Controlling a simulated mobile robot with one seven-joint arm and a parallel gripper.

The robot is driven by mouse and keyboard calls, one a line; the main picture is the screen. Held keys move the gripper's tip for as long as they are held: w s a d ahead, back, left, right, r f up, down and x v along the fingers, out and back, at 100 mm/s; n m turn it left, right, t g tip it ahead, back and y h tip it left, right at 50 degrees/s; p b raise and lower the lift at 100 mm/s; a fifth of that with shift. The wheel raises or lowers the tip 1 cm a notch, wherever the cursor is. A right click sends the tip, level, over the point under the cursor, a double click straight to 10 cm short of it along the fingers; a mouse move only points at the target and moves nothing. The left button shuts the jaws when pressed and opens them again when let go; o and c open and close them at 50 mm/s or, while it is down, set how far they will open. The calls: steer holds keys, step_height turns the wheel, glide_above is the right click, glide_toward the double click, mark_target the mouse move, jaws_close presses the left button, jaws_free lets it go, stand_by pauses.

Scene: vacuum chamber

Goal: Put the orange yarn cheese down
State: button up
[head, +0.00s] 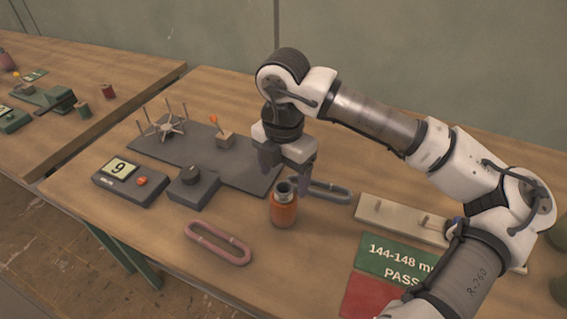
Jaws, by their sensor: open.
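The orange yarn cheese (284,212) looks like a short orange cylinder with a dark grey tube end on top. It stands upright on the wooden table (330,242). My gripper (286,172) points down just behind and above it in the head view. The fingers are apart, one to the left and one to the right. I see nothing held between them, and the yarn cheese appears clear of the fingers, though the exact gap is hard to tell.
A grey link-shaped loop (325,192) lies right of the cheese, a pink one (217,244) front left. A scale (130,182) showing 9, a dark box (194,188) and a grey mat (165,152) with a spoked stand (163,126) are left. A green PASS area (395,262) is right.

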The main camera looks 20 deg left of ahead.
steer(key=shift+r, duration=2.1)
